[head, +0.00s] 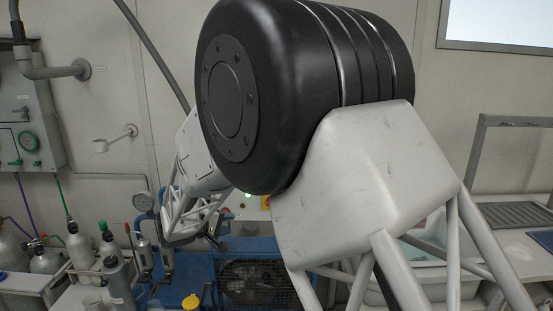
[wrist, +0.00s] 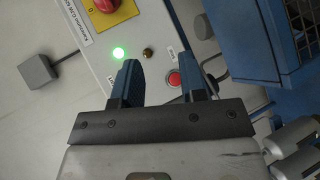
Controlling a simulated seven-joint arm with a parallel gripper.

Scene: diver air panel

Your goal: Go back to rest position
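My gripper (wrist: 161,72) shows in the wrist view with its two dark blue fingers apart and nothing held between them. Beyond the fingertips is a pale control box (wrist: 155,30). It carries a lit green lamp (wrist: 119,53), a small brass-coloured knob (wrist: 148,53), a red push button (wrist: 174,79) and a red emergency stop (wrist: 108,5) on a yellow plate. The button appears between the fingers, close to the right one; I cannot tell the distance. In the head view my arm covers the centre, and the fingers cannot be made out. The green lamp (head: 248,194) shows small behind the arm.
A blue machine with a grille (head: 255,281) stands low behind my arm. Gas cylinders (head: 80,252) and a pressure gauge (head: 143,202) are at left, below a wall panel (head: 22,120). A sink (head: 428,247) and a drying rack (head: 515,213) are at right.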

